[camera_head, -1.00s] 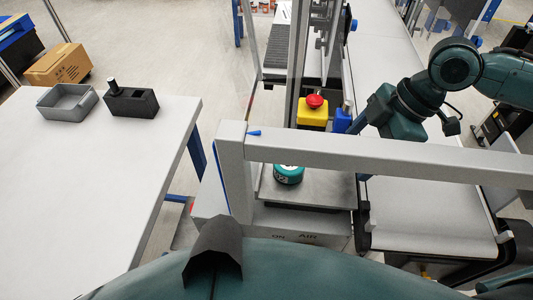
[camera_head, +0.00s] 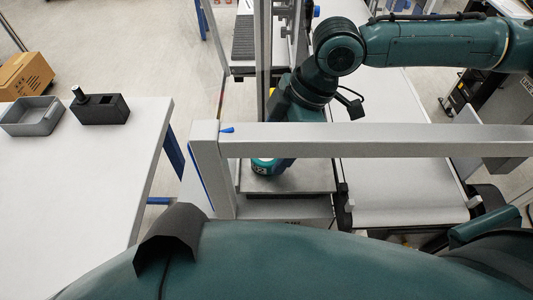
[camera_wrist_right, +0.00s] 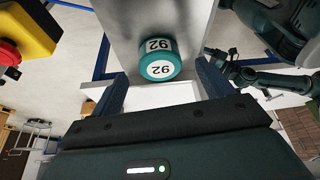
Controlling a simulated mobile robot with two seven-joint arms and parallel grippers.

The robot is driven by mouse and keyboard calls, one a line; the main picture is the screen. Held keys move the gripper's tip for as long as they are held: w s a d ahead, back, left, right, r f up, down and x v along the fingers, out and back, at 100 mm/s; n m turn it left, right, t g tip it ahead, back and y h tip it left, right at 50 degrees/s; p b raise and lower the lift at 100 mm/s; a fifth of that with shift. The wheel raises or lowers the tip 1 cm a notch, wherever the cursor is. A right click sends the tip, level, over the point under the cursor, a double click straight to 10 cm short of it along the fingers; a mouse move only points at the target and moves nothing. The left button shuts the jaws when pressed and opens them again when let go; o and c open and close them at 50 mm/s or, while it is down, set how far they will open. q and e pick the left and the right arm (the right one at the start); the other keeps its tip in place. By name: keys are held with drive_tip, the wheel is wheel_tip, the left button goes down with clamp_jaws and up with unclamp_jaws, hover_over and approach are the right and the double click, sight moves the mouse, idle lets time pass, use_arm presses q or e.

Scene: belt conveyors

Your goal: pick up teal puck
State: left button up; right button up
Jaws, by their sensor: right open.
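The teal puck (camera_head: 264,167) sits on a grey metal plate (camera_head: 300,178) behind the light grey frame bar in the head view, partly hidden by the bar. In the right wrist view the teal puck (camera_wrist_right: 159,61) shows white labels reading 92. My right gripper (camera_wrist_right: 160,88) is open, its two dark fingers either side of the puck's near end, with the puck ahead of and between them. In the head view the right gripper is mostly hidden behind the bar and my arm. My left gripper is not in view.
A light grey bar (camera_head: 380,140) crosses in front of the plate. A yellow box with a red button (camera_wrist_right: 22,40) stands close by. A white table (camera_head: 80,190) at left holds a grey tray (camera_head: 32,116) and a black block (camera_head: 100,110). A conveyor belt (camera_head: 400,190) lies at right.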

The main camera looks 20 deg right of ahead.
drive_tip(key=shift+a+x, duration=0.2)
drive_tip(key=shift+x, duration=1.4)
drive_tip(key=c, duration=1.1)
drive_tip(key=shift+r, duration=0.15)
